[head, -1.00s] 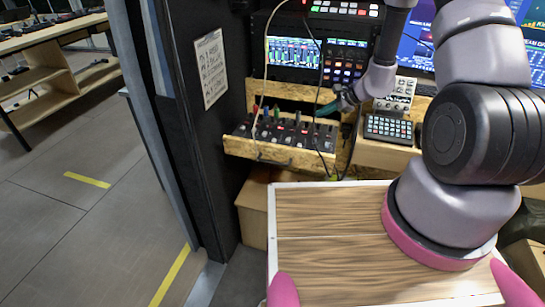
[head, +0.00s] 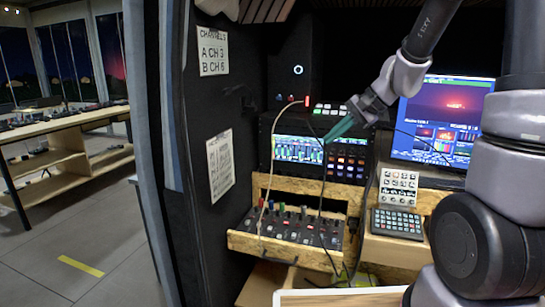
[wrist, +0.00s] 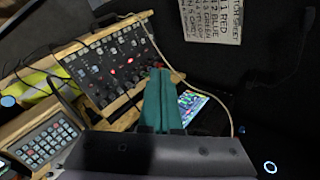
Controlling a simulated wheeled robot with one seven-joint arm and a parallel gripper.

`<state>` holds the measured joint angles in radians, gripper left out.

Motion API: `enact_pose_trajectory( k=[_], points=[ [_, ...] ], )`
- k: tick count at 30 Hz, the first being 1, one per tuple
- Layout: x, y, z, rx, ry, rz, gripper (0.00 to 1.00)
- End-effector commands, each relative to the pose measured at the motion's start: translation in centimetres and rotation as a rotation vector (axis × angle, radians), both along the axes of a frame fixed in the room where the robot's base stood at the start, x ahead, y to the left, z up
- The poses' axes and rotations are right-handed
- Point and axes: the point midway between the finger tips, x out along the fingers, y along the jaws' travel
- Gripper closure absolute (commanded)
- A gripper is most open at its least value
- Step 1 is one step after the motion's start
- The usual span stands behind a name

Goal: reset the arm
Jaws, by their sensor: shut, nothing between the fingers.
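My gripper (head: 338,130) has teal fingers and hangs in the air in front of the equipment rack, in the middle of the head view. Its fingers point down and left, near the lit screens. In the wrist view the two teal fingers (wrist: 161,100) lie side by side, shut, with nothing between them. Beyond them in that view lies the mixer panel (wrist: 112,65) with knobs and red lights. My arm comes in from the right of the head view.
The mixer sits in a wooden drawer (head: 285,250) that sticks out. Dark cables (head: 321,200) and a pale cable (head: 268,175) hang before the rack. A keypad (head: 397,223), a button panel (head: 398,187) and a monitor (head: 445,130) stand right. A dark wall with paper signs (head: 220,165) stands left.

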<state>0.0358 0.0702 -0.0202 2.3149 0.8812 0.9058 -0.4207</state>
Motion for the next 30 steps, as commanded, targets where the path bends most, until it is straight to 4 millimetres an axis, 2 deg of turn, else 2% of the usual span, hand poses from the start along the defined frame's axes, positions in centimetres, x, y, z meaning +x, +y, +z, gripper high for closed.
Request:
enact_pose_trajectory(
  k=[1, 6, 15, 21, 30],
  points=[
    [-1.5, -0.2, 1.9, -0.037, -0.036, 0.028, 1.0],
    [-6.7, -1.5, 6.1, -0.184, -0.132, 0.106, 1.0],
    [-14.9, -5.5, 10.8, -0.474, -0.312, 0.146, 1.0],
    [-17.8, -7.5, 12.1, -0.598, -0.385, 0.13, 1.0],
    [-18.4, -8.1, 12.3, -0.628, -0.4, 0.126, 1.0]
  ],
)
